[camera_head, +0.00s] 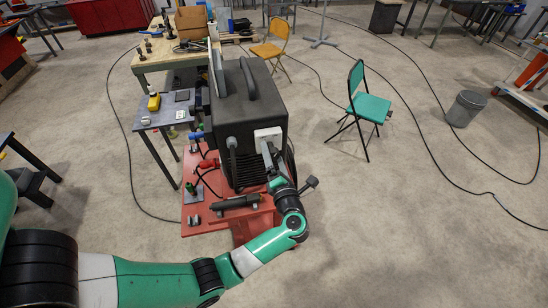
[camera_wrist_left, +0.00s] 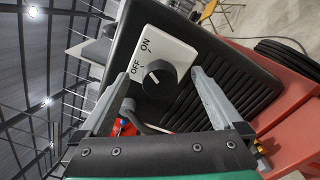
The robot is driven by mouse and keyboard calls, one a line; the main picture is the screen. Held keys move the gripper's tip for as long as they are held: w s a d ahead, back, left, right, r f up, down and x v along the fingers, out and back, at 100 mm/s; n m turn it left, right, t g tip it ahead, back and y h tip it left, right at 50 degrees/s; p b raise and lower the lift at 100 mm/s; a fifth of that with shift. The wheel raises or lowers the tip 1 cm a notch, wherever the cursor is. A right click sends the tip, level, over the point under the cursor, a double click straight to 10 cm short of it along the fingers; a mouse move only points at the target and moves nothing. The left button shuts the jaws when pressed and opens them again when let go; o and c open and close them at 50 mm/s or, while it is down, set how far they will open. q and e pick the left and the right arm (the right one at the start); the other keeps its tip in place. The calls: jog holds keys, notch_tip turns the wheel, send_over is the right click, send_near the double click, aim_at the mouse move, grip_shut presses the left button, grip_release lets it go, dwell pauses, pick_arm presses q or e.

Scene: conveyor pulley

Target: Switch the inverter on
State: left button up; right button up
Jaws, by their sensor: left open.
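The inverter (camera_head: 247,105) is a large dark box with a handle, standing on a red base. Its white switch plate (camera_head: 268,133) is on the front face. In the left wrist view the plate (camera_wrist_left: 178,50) carries a round black knob (camera_wrist_left: 158,80) and the printed words OFF and ON. The knob has a short white mark; which label it points to is hard to tell. My left gripper (camera_wrist_left: 158,75) is open, with one finger on each side of the knob and visible gaps. In the head view my left gripper (camera_head: 268,153) is in front of the plate. My right gripper is not in view.
The red base (camera_head: 207,228) holds cables, clamps and a dark tool below the inverter. A small grey table (camera_head: 160,117) with a yellow tool stands to the left. A green chair (camera_head: 370,107) and a bin (camera_head: 465,108) stand to the right, with open floor around.

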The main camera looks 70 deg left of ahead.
pick_arm(q)
jog(key=s+d+p, duration=0.1)
jog(key=d, duration=0.6)
jog(key=shift+s, duration=0.15)
dwell(0.6)
